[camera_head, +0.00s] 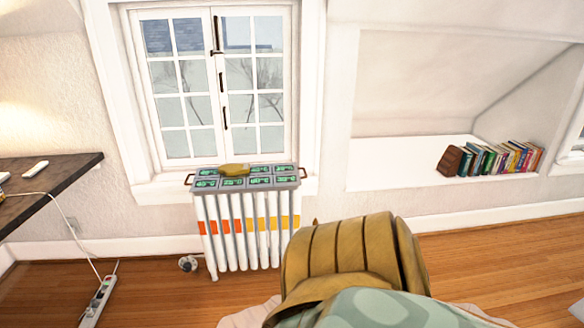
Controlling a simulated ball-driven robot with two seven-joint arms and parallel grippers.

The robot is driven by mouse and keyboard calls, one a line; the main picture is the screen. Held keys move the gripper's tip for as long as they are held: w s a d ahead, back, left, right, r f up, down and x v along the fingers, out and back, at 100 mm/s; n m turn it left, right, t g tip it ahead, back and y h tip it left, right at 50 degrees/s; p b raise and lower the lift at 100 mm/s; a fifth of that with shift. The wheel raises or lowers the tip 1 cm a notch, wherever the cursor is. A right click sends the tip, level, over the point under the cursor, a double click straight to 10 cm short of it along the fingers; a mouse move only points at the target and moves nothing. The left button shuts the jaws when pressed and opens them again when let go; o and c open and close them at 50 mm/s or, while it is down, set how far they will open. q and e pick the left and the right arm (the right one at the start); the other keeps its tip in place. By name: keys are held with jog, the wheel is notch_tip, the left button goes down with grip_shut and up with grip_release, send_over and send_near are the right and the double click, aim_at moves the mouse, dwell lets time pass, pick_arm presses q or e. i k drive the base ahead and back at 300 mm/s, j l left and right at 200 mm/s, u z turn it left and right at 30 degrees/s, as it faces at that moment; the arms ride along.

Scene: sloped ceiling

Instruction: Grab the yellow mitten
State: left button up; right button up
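The yellow mitten (235,169) lies on a grey tray (290,179) with dark green patterned panels. It rests near the tray's middle, towards the back edge, and is small in the picture. The tray sits on top of the white radiator (222,238) below the window and has a handle at each end. Neither of my grippers is in view.
A mustard-coloured padded seat (345,252) with a pale green patterned cushion (390,308) stands in the near foreground. A dark desk (55,180) is at left, above a power strip (98,302). Books (500,160) stand in the right alcove. Wooden floor shows on both sides.

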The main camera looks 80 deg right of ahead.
aim_at(229, 170)
jog(key=z, duration=2.1)
